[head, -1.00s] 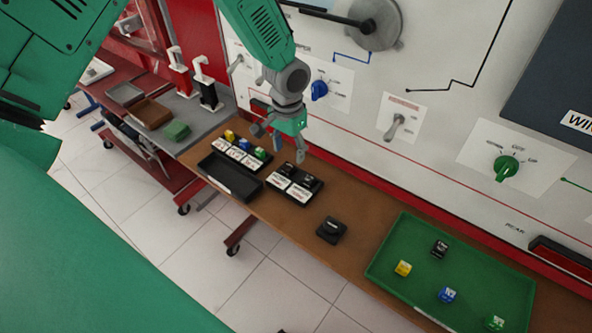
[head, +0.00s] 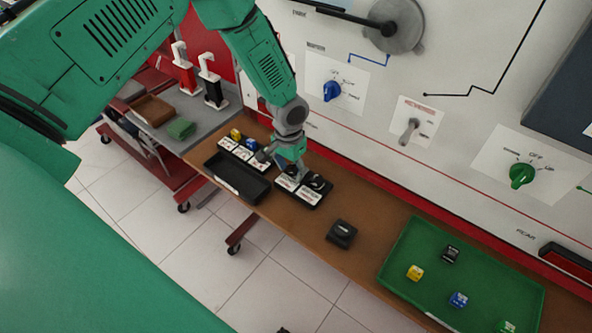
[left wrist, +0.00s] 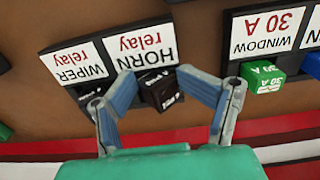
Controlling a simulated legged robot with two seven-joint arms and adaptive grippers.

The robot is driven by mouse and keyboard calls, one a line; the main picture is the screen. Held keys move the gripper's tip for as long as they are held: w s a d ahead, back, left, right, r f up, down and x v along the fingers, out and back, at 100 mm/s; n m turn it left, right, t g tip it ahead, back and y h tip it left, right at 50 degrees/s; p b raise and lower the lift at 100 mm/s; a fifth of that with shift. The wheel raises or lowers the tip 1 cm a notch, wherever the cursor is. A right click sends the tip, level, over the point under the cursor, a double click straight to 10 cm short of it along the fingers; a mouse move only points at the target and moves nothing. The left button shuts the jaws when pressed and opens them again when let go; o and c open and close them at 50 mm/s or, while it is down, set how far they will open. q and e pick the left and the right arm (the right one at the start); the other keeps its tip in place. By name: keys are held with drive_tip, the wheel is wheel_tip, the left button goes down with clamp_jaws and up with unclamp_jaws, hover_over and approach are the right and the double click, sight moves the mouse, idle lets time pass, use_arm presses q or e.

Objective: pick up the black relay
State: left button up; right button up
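A black relay (left wrist: 159,90) stands in the holder behind the "HORN relay" label in the left wrist view. My left gripper (left wrist: 158,82) is over it, with one finger on each side and the fingers apart. Whether either fingertip touches the relay I cannot tell. Another dark relay by the "WIPER relay" label is mostly hidden behind a finger. In the head view my left gripper (head: 283,168) is low over the black relay holder (head: 323,200). A black block (head: 451,254) lies in the green tray (head: 400,250). My right gripper is not in view.
A fuse holder with yellow, blue and green blocks (head: 236,134) and an empty black tray (head: 236,180) are beside the relay holder. A small black box (head: 341,234) sits on the brown bench. The upright panel (head: 450,60) rises close behind.

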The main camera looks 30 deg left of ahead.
use_arm(q)
drive_tip(key=shift+a, duration=0.4)
drive_tip(key=shift+c, duration=0.7)
drive_tip(key=shift+s, duration=0.15)
drive_tip(key=shift+c, duration=0.4)
drive_tip(key=shift+w+d+r, duration=0.1)
drive_tip(key=shift+d+r, duration=0.05)
drive_tip(key=shift+d, duration=0.6)
drive_tip(key=shift+w+d+r, duration=0.1)
drive_tip(key=shift+d+r, duration=0.05)
drive_tip(key=shift+d, duration=0.6)
drive_tip(key=shift+c, duration=1.3)
drive_tip(key=shift+a, duration=0.65)
clamp_jaws()
drive_tip(key=shift+a, duration=0.2)
drive_tip(key=r, duration=0.6)
drive_tip(key=d+r, duration=0.1)
drive_tip(key=r, duration=0.2)
drive_tip(key=shift+r, duration=0.1)
drive_tip(key=r, duration=0.1)
wheel_tip(320, 180, up, 6)
drive_tip(key=p, duration=0.5)
hover_over(293, 169)
drive_tip(key=shift+f, duration=0.1)
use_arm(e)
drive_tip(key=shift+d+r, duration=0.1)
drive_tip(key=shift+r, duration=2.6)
